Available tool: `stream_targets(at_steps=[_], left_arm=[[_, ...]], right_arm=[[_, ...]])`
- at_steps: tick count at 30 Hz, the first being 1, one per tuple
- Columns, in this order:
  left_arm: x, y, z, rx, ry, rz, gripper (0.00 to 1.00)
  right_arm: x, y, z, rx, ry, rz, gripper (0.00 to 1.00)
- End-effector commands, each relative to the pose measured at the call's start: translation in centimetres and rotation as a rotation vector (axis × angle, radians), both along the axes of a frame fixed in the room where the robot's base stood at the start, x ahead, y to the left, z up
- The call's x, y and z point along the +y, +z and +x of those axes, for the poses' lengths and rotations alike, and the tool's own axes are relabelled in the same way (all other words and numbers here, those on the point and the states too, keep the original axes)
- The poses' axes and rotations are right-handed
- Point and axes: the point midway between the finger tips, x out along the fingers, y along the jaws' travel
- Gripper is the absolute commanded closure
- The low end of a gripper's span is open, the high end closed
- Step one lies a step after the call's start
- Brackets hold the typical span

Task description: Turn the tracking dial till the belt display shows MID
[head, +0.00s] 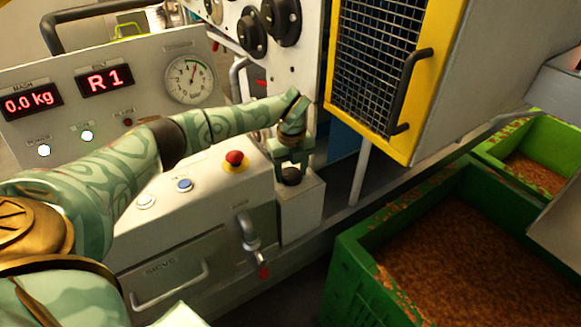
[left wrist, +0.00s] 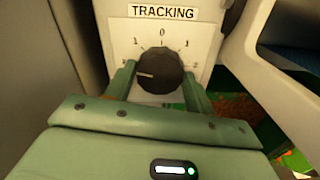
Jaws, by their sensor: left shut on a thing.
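The tracking dial is a round black knob (left wrist: 159,73) on a white plate under a TRACKING label (left wrist: 163,13) in the left wrist view. Its pale pointer line points to the left. The scale has 0 at the top and 1 on either side. In the head view the dial (head: 291,177) sits on a white box beside the control console. My left gripper (head: 291,164) reaches down over the box and is shut on the dial, a green finger on each side. The belt display (head: 104,80) reads R 1 in red. My right gripper is out of view.
A red stop button (head: 235,158) and a lever (head: 248,235) are close to my left arm. A yellow-framed mesh guard (head: 380,65) stands right of the dial. A green crate (head: 350,265) of brown pulp is at lower right.

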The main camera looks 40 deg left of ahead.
Motion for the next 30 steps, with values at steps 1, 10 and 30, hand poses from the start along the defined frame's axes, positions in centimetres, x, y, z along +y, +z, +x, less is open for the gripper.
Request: stream_targets(at_steps=[1,10,30], left_arm=[[0.0,0.2,0.1,-0.004,0.003,0.001,0.69],[0.1,0.1,0.1,-0.005,0.005,0.0,0.69],[0.1,3.8,0.1,-0.007,0.005,0.002,0.25]], right_arm=[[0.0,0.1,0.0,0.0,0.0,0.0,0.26],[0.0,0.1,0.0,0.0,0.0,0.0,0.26],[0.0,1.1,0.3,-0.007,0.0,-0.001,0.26]])
